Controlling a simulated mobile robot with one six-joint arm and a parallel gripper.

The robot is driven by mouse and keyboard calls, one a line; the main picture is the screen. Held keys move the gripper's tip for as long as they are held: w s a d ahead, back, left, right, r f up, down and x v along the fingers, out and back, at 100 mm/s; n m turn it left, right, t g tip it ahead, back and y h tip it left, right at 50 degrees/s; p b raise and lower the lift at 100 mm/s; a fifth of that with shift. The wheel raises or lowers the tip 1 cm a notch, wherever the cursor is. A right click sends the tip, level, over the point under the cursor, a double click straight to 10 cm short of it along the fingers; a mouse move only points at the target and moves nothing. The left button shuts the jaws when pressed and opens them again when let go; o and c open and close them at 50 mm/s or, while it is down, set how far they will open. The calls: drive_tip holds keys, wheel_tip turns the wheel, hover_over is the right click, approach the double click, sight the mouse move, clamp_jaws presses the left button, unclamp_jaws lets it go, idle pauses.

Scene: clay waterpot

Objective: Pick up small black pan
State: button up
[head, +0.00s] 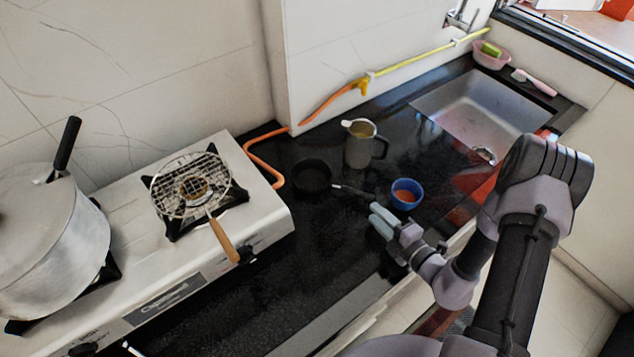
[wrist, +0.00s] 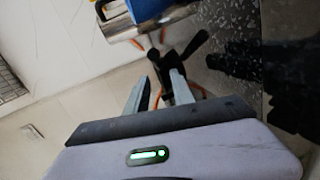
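The small black pan (head: 312,176) sits on the dark counter to the right of the stove, its handle (head: 356,191) pointing right toward my gripper. My gripper (head: 376,214) is just off the end of that handle, on the near side of the blue cup. In the wrist view, the two grey fingers (wrist: 164,78) are spread with a gap between them. A dark, thin shape shows beyond the fingertips; I cannot tell whether it is the pan's handle or whether it lies between them. The pan's bowl is not clear there.
A metal jug (head: 359,148) stands behind the handle. A blue cup (head: 406,194) is close to my gripper's right. The stove (head: 262,212) holds a wire grill (head: 192,185) and a large pot (head: 48,235). An orange hose (head: 262,161) runs behind the pan; the sink (head: 478,108) is at back right.

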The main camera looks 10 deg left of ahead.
sight(358, 196)
drive_tip(key=b+x, duration=0.2)
drive_tip(key=x, duration=0.7)
drive_tip(key=shift+w+r+b, duration=0.1)
drive_tip(key=shift+b, duration=0.2)
drive_tip(key=shift+r, duration=0.1)
clamp_jaws()
idle(0.7)
